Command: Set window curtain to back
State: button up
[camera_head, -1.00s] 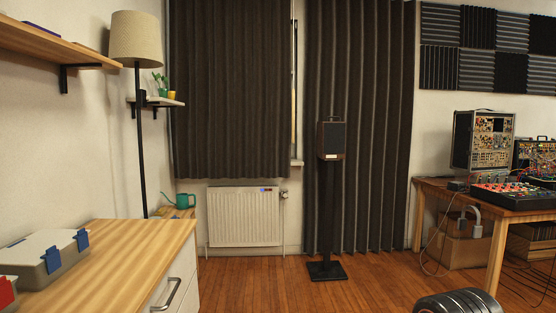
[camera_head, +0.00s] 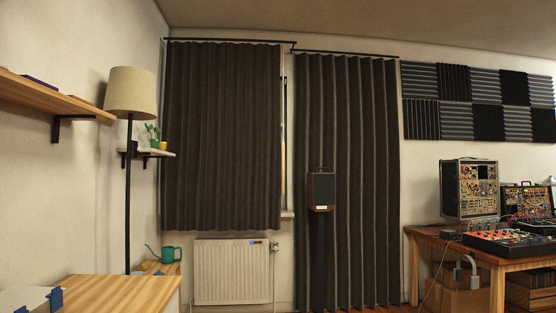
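Two dark pleated curtains hang from black rods on the far wall. The shorter curtain (camera_head: 221,140) hangs on the left, above the white radiator, and looks spread across the window. The longer curtain (camera_head: 362,170) hangs on the right and reaches down near the floor. A narrow strip of window (camera_head: 284,140) shows between them. The left rod (camera_head: 225,41) and the right rod (camera_head: 345,54) are both visible near the ceiling. My gripper is not in view.
A floor lamp (camera_head: 130,92) and a wall shelf (camera_head: 148,152) are left of the short curtain. A wooden-topped cabinet (camera_head: 115,292) is at front left. A desk with synth gear (camera_head: 425,233) stands right.

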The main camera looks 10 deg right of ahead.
aim_at(280, 134)
jog(key=i+l+u, duration=0.1)
jog(key=i, duration=0.35)
jog(key=i+l+u, duration=0.1)
jog(key=i, duration=0.4)
jog(key=i+l+u, duration=0.1)
jog(key=i+l, duration=0.2)
jog(key=i, duration=0.15)
jog(key=i+l+u, duration=0.1)
jog(key=i, duration=0.35)
jog(key=i+l, duration=0.35)
jog(key=i+u, duration=0.05)
